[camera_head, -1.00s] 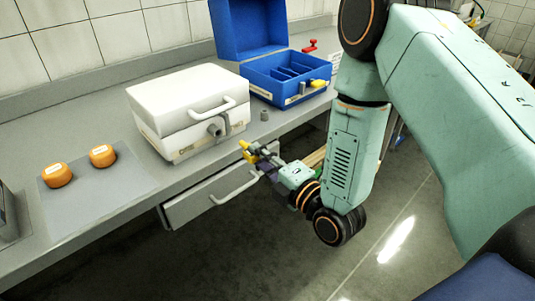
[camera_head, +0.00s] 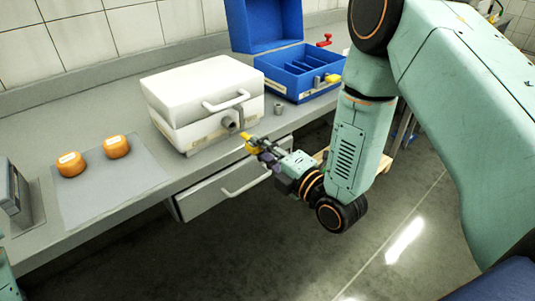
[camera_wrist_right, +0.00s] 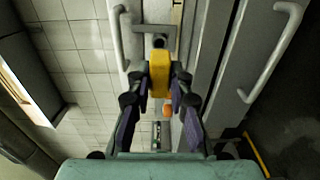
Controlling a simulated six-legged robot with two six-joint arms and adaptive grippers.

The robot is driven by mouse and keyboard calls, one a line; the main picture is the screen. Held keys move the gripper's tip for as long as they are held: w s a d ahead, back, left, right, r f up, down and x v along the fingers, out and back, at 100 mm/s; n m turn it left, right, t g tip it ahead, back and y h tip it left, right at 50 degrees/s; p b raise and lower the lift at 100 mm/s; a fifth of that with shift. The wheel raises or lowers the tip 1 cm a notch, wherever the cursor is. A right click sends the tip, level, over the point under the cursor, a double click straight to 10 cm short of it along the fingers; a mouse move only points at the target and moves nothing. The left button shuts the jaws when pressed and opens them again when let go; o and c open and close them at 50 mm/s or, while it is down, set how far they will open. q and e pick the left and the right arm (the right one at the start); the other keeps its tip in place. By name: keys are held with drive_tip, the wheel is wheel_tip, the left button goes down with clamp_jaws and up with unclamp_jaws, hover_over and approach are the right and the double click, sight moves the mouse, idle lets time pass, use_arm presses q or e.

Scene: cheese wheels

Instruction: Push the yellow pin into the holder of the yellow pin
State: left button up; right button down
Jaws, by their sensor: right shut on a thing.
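My right gripper (camera_head: 263,150) is shut on the yellow pin (camera_head: 248,142), in front of the white box (camera_head: 204,95). In the right wrist view the yellow pin (camera_wrist_right: 159,78) sits between the two dark fingertips (camera_wrist_right: 158,84). A grey holder (camera_head: 231,121) is on the front of the white box, below its handle. The pin is close to this holder, a little to its lower right; I cannot tell if they touch. In the wrist view the holder (camera_wrist_right: 158,42) lies just beyond the pin, roughly in line with it. My left gripper is not in view.
A blue open box (camera_head: 300,70) with a yellow pin (camera_head: 332,78) at its front stands to the right. A small grey cylinder (camera_head: 278,109) stands on the counter. Two orange cheese wheels (camera_head: 116,147) lie at left.

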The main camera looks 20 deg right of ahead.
sight(243, 134)
drive_tip(key=shift+x, duration=1.45)
drive_tip(key=shift+b+x, duration=0.75)
drive_tip(key=shift+x, duration=1.3)
idle(0.6)
drive_tip(key=c, duration=1.1)
unclamp_jaws()
drive_tip(key=shift+c, duration=0.2)
drive_tip(key=v, duration=1.2)
